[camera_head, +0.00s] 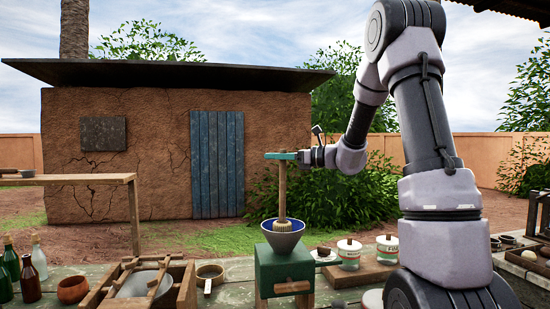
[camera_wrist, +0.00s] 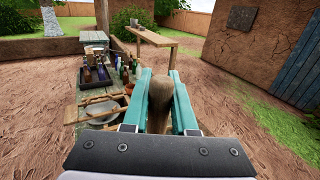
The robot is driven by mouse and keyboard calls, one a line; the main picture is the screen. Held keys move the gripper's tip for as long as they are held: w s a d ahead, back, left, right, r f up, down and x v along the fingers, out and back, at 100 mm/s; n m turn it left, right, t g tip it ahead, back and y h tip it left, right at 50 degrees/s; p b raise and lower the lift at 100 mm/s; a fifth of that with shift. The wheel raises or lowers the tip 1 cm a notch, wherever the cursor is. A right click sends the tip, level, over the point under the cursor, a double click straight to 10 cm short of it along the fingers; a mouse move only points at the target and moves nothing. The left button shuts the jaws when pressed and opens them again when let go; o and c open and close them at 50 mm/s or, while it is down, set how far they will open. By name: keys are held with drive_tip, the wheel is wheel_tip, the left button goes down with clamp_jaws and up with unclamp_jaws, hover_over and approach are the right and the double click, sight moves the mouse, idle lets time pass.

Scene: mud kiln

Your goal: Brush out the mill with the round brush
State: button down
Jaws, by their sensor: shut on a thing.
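The round brush (camera_head: 282,190) stands upright, its wooden handle up and its pale bristle head down in the mill's funnel. The mill (camera_head: 284,268) has a green box body with a drawer and a bluish-grey funnel on top, standing on the green table. My gripper (camera_head: 275,156) is level above the mill, its teal fingers shut on the top of the brush handle. In the wrist view the handle (camera_wrist: 160,100) is between the two teal fingers. The lower bristles are hidden by the funnel rim, so I cannot tell whether they touch its inner wall.
White-and-green lidded jars (camera_head: 349,254) stand right of the mill. A small round pan (camera_head: 210,276) and a wooden frame with a grey bowl (camera_head: 138,285) are to its left. Bottles (camera_head: 30,282) and a wooden bowl (camera_head: 73,290) stand farther left.

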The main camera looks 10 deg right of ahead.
wheel_tip(320, 180, up, 7)
wheel_tip(320, 180, down, 7)
idle(4.0)
wheel_tip(320, 180, up, 9)
drive_tip(key=shift+f, duration=0.2)
idle(0.6)
